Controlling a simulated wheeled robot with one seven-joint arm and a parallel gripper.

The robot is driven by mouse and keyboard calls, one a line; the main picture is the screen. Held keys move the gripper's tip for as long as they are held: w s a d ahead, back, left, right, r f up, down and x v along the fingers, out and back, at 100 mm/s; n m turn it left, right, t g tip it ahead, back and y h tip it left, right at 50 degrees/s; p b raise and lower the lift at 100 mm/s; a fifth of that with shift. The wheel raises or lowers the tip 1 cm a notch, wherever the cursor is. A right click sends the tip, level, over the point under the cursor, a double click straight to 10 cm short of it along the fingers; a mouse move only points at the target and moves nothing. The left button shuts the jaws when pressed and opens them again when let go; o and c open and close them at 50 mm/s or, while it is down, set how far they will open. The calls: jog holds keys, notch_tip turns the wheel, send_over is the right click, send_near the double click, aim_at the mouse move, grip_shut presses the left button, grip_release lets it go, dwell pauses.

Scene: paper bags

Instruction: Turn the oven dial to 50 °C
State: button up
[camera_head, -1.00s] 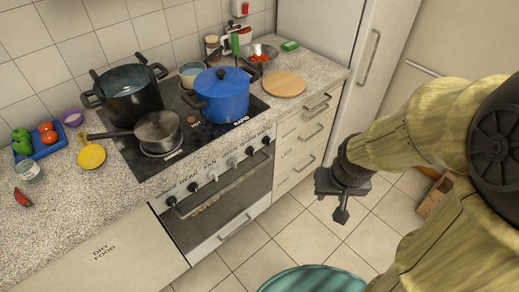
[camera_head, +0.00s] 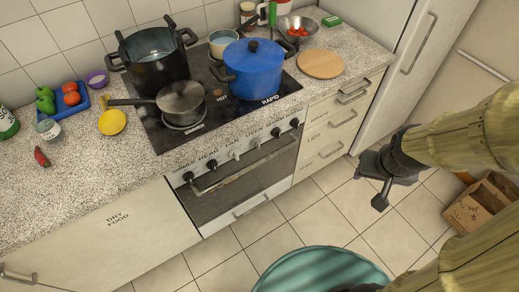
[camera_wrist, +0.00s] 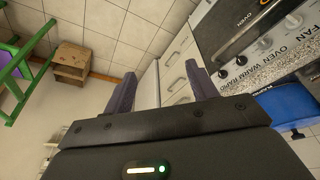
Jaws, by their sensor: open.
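The oven (camera_head: 240,182) is built into the counter front, with a row of several dials above its door. The label that seems to read OVEN stands above the fourth dial from the left, the oven dial (camera_head: 257,145), which is pale. Its pointer setting is too small to read. The dial row also shows at the upper right of the wrist view, with the OVEN label beside it. My gripper (camera_head: 373,187) is open and empty, in free air right of the oven, in front of the drawers. Its two fingers (camera_wrist: 160,76) stand apart in the wrist view.
A blue pot (camera_head: 254,72), a black pot (camera_head: 155,65) and a saucepan (camera_head: 181,103) stand on the hob. The oven door handle (camera_head: 240,168) sticks out below the dials. A teal round object (camera_head: 320,268) stands low in front. A cardboard box (camera_head: 480,208) lies at right.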

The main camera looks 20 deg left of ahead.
jog(key=w+a+f+n+t+y+b, duration=0.2)
jog(key=w+a+f+t+b, duration=0.25)
jog(key=f+b, duration=0.5)
jog(key=w+a+f+n+t+y+b, duration=0.1)
jog(key=w+a+f+n+t+b, duration=0.15)
jog(key=w+f+b, duration=0.65)
jog(key=s+a+f+n+y+b, duration=0.2)
jog(key=a+y+b, duration=0.3)
jog(key=b, duration=0.7)
jog(key=s+a+f+n+t+y+b, duration=0.1)
jog(key=s+a+f+n+y+b, duration=0.2)
jog(key=a+b, duration=0.5)
notch_tip(320, 180, down, 2)
jog(key=s+y+b, duration=0.1)
jog(key=y+b, duration=0.1)
jog(key=b, duration=0.2)
jog(key=shift+a+f+y, duration=0.2)
jog(key=shift+y, duration=0.2)
